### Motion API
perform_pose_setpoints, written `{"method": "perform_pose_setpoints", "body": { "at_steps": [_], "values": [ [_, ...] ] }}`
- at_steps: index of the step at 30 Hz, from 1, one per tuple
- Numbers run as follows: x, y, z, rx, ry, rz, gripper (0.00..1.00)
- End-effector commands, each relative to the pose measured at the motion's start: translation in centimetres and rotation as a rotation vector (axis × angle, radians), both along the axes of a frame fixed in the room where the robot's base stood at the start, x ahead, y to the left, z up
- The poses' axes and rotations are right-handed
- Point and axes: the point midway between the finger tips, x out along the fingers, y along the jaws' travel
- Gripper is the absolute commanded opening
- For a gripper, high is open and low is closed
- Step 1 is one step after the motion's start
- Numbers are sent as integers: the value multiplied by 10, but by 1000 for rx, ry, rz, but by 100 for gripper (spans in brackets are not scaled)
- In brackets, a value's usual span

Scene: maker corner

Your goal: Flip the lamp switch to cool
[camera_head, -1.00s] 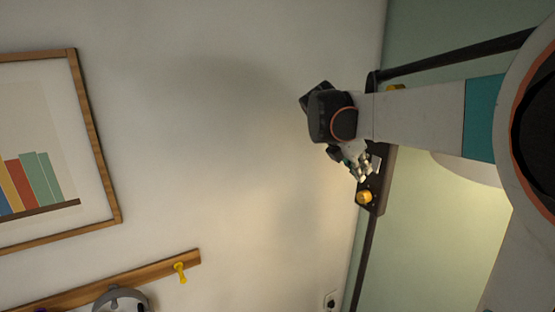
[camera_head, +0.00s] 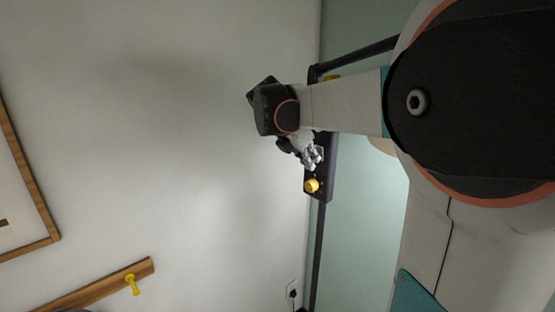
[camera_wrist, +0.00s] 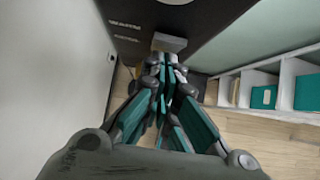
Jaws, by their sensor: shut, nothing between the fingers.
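The lamp's dark control panel (camera_head: 325,185) shows in the head view with a yellow knob (camera_head: 311,186). It fills the top of the wrist view (camera_wrist: 205,20), with small white lettering; the upper word looks like WARM, the lower is hard to read. The light grey switch (camera_wrist: 169,42) stands out from the panel beside the lettering. My gripper (camera_wrist: 165,62) is shut and empty, its fingertips right at the switch; I cannot tell whether they touch. In the head view my gripper (camera_head: 314,158) is in front of the panel and hides the switch. The light looks white.
A dark pole (camera_head: 318,250) runs from the panel along the wall edge. A wooden peg rail (camera_head: 95,287) with a yellow peg and a picture frame (camera_head: 45,240) are on the left. White shelves (camera_wrist: 245,88) with teal boxes stand right in the wrist view.

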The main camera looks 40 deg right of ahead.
Motion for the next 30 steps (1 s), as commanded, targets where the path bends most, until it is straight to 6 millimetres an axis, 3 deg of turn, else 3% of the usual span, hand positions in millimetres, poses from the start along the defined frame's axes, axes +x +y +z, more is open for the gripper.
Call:
{"method": "perform_pose_setpoints", "body": {
  "at_steps": [12,23,30],
  "values": [
    [0,0,16,-1,0,0,0],
    [0,1,16,-1,1,-1,0],
    [6,22,20,-2,1,0,0]
  ]
}}
